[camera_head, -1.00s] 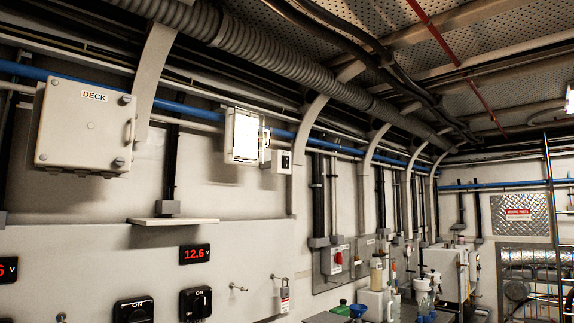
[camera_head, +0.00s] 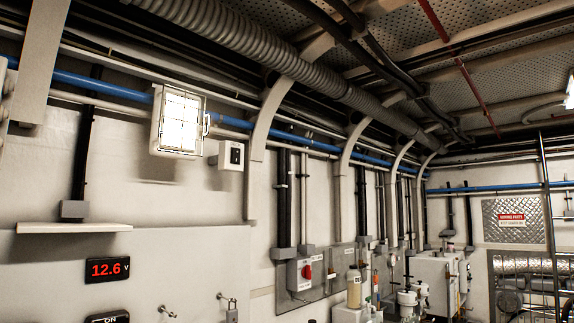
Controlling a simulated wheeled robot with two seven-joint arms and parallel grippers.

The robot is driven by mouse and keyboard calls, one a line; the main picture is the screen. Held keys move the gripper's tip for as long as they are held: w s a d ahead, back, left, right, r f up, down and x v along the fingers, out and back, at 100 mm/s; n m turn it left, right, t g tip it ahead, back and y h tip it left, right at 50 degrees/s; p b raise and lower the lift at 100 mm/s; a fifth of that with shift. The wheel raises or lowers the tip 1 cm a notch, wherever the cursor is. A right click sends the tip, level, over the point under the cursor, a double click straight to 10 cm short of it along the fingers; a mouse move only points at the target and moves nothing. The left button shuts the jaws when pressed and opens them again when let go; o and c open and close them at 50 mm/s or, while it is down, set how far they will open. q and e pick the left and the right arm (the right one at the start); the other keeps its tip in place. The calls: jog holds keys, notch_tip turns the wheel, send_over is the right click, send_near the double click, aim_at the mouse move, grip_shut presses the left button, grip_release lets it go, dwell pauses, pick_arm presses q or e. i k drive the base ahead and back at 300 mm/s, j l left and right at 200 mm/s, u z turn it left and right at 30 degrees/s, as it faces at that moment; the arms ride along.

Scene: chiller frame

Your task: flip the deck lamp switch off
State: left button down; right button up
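A lit rectangular lamp (camera_head: 179,122) with a wire guard hangs on the wall in the left half of the view, by the blue pipe. Just right of and below it, a small white box with a black switch (camera_head: 235,155) sits on the wall. No label is readable on it, and I cannot tell which way its rocker is set. Neither of my grippers is in view.
A narrow shelf (camera_head: 75,227) juts from the wall at left above a red 12.6 V display (camera_head: 107,270). A red rotary switch (camera_head: 306,271) is lower, mid-view. Bottles and equipment stand at lower right, near a metal ladder (camera_head: 549,230).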

aim_at(236, 153)
jog(key=i+l+z, duration=0.1)
jog(key=i+l, duration=0.15)
jog(key=i, duration=0.2)
jog(key=i+l+z, duration=0.15)
jog(key=i, duration=0.35)
jog(key=i+l+z, duration=0.1)
jog(key=i+l, duration=0.15)
jog(key=i, duration=0.2)
